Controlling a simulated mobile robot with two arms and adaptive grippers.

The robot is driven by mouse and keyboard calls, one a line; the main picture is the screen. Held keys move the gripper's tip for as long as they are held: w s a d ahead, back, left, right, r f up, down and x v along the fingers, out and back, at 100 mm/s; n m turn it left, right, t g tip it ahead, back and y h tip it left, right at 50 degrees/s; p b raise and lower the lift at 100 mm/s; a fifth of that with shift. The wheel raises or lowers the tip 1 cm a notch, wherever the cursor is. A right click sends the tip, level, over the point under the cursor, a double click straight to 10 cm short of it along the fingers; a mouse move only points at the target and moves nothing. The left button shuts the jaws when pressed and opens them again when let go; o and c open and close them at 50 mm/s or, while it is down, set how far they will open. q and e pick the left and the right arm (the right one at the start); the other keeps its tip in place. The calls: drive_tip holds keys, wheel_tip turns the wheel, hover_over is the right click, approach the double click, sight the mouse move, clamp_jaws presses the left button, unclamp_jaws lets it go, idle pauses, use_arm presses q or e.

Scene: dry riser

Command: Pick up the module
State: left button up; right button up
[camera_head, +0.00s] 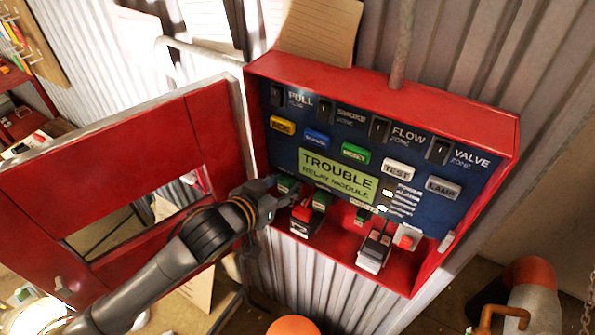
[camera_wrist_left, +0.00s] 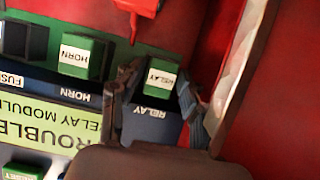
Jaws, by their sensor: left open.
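My left gripper (camera_head: 276,190) reaches in from the left at the lower left of the red panel box (camera_head: 385,85). A green block labelled RELAY (camera_wrist_left: 160,82) sits on the panel in the left wrist view. The open fingers of my left gripper (camera_wrist_left: 160,98) stand to either side of it; I cannot tell if they touch it. In the head view a green module (camera_head: 287,183) shows just beyond the fingertips. A second green block, labelled HORN (camera_wrist_left: 85,56), sits to its left in the wrist view. My right gripper is not in view.
The red door (camera_head: 120,150) with its window opening stands open at left, behind my left arm. A red and white unit (camera_head: 303,216) and a dark and white unit (camera_head: 374,250) are at the box's bottom. The TROUBLE RELAY MODULE label (camera_head: 338,175) is on the blue panel.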

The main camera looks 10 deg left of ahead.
use_arm(q)
drive_tip(key=shift+s+a+r, duration=0.2)
drive_tip(key=shift+s+r, duration=0.15)
drive_tip(key=shift+s, duration=0.15)
drive_tip(key=shift+c, duration=0.2)
drive_tip(key=shift+s, duration=0.2)
clamp_jaws()
drive_tip(key=shift+b, duration=0.45)
drive_tip(key=shift+s+a, duration=0.15)
drive_tip(key=shift+s, duration=0.05)
drive_tip(key=s+a+p, duration=0.2)
drive_tip(key=s+a, duration=0.1)
drive_tip(key=s, duration=0.5)
drive_tip(key=s+a+p, duration=0.3)
drive_tip(key=s, duration=0.5)
drive_tip(key=shift+a, duration=0.25)
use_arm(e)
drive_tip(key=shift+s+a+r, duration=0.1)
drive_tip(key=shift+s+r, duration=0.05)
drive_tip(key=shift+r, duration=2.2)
use_arm(q)
drive_tip(key=shift+r, duration=0.1)
